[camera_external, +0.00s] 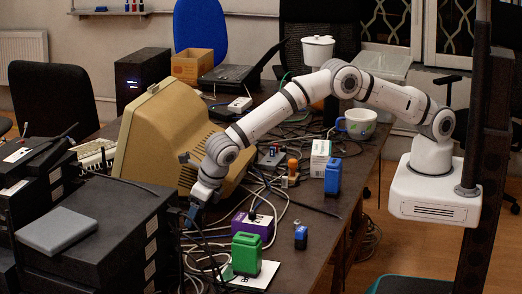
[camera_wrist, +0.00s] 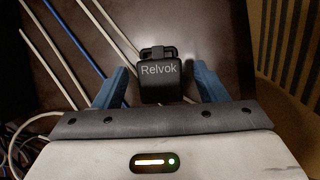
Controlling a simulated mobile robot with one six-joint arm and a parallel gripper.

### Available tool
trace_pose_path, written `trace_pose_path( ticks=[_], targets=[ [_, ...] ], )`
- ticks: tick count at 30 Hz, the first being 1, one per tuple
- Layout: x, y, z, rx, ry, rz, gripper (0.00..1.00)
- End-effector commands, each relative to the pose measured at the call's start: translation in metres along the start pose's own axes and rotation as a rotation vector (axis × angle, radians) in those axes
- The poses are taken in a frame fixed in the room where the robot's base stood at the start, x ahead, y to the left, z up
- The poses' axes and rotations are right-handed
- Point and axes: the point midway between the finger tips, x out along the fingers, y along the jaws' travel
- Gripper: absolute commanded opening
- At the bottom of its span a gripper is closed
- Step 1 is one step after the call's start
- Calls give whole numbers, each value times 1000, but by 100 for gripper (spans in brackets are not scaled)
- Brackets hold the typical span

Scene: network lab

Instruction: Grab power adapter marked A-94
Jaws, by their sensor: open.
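A black power adapter (camera_wrist: 160,86) with the white word "Relvok" on it lies on the dark table in the wrist view. I can read no A-94 mark on it or on anything else in view. My gripper (camera_wrist: 161,69) is open, with one blue finger on each side of the adapter. A gap shows on both sides. Whether the fingers are level with it in height, I cannot tell. In the external view my gripper (camera_external: 191,214) points down at the table, right of the black stacked boxes.
A beige monitor (camera_external: 165,135) stands close behind my gripper. Black boxes (camera_external: 95,225) are stacked at the left. A purple box (camera_external: 253,227), a green adapter (camera_external: 246,254) and a blue one (camera_external: 333,176) stand to the right. Loose cables (camera_wrist: 57,55) cross the table near the fingers.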

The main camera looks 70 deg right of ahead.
Motion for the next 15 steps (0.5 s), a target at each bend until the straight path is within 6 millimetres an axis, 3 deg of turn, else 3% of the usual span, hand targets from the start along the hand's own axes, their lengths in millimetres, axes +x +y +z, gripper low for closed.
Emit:
trace_pose_path(
  ticks=[3, 11, 15],
  targets=[
    [13, 0, 0, 1, 0, 0, 65],
    [15, 0, 0, 1, 0, 1, 65],
    [15, 0, 0, 1, 0, 1, 55]
  ],
)
